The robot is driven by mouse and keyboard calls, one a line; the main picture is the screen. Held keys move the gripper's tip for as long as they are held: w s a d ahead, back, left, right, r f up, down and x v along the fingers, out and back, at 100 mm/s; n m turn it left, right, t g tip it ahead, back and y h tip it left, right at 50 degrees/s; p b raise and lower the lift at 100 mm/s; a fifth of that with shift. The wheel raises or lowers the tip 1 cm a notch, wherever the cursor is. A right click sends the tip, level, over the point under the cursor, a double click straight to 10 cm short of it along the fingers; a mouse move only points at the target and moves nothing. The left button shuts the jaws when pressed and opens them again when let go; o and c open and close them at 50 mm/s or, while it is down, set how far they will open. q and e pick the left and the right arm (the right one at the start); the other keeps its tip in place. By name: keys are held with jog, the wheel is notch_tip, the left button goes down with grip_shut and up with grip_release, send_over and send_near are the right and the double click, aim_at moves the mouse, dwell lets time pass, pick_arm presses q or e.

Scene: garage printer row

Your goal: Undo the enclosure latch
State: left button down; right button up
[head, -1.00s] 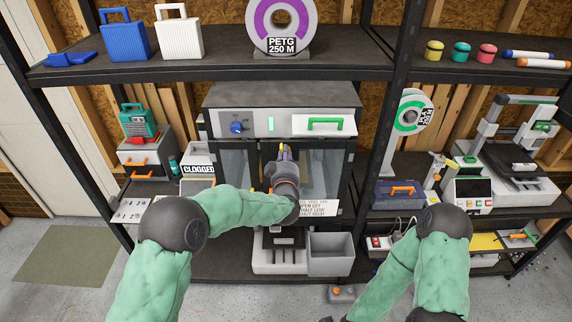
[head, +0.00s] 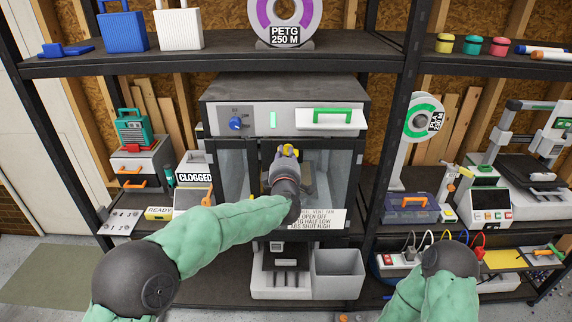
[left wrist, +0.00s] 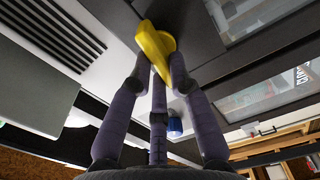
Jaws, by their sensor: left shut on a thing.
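The printer enclosure (head: 284,88) stands in the middle of the shelf, with two dark-framed glass doors (head: 231,176) below a grey control panel. The yellow latch (head: 291,149) sits at the top middle, where the doors meet. My left gripper (head: 284,153) is shut on the latch. In the left wrist view, the yellow latch (left wrist: 154,45) is between the tips of the purple fingers (left wrist: 156,68), tilted in that picture.
The panel has a blue knob (head: 235,124) and a green handle (head: 332,112). A grey bin (head: 338,272) stands beneath. A spool (head: 420,122) is to the right.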

pick_arm(q)
jog(key=shift+f+n+b, duration=0.2)
jog(key=shift+n+b, duration=0.8)
jog(key=c, duration=1.1)
grip_release()
jog(key=shift+a, duration=0.1)
jog(key=shift+c, duration=0.2)
jog(key=shift+s+r, duration=0.1)
jog(key=s, duration=1.2)
jog(key=shift+w, duration=0.1)
